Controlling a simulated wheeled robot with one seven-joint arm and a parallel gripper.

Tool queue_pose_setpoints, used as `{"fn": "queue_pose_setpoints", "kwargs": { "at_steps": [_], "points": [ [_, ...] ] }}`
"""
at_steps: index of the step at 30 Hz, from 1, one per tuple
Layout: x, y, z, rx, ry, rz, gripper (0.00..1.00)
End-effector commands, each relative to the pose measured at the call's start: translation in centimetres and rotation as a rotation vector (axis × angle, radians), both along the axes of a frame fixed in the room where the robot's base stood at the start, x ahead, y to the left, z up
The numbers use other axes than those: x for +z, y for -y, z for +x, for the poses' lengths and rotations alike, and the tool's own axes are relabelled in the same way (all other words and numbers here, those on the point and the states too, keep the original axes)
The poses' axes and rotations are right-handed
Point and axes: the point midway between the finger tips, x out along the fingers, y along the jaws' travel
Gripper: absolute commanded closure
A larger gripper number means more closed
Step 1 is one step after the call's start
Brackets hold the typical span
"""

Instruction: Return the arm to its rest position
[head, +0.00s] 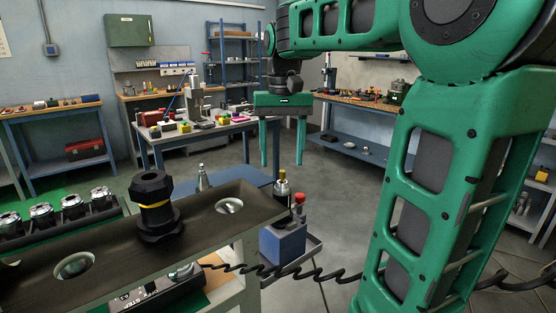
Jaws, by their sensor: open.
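My green arm rises at the right of the head view and reaches across the top toward the middle. My gripper (282,144) hangs from it, pointing down, with its two long green fingers apart and nothing between them. In the picture it lies to the right of and above the dark cart top (115,235). On that top a black tool holder with a yellow ring (154,205) stands upright. The gripper is apart from it.
The cart top has round holes with metal rims (230,206). Several metal holders (73,207) sit in a row at left. A blue box (283,242) with a red knob stands right of the cart. A coiled black cable (310,274) crosses low. Open floor (335,195) lies beyond.

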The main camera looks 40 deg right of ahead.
Motion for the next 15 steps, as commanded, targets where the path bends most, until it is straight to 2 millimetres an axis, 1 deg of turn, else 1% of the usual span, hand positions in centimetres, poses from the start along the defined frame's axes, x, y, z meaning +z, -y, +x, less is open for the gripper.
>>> {"fn": "queue_pose_setpoints", "kwargs": {
  "at_steps": [11, 14, 15],
  "points": [
    [0.0, 0.0, 0.0, 0.0, 0.0, 0.0, 0.43],
    [-0.5, 0.1, -0.6, -0.002, 0.0, 0.0, 0.43],
    [-0.9, 0.2, -1.1, -0.004, 0.0, 0.0, 0.43]
  ]
}}
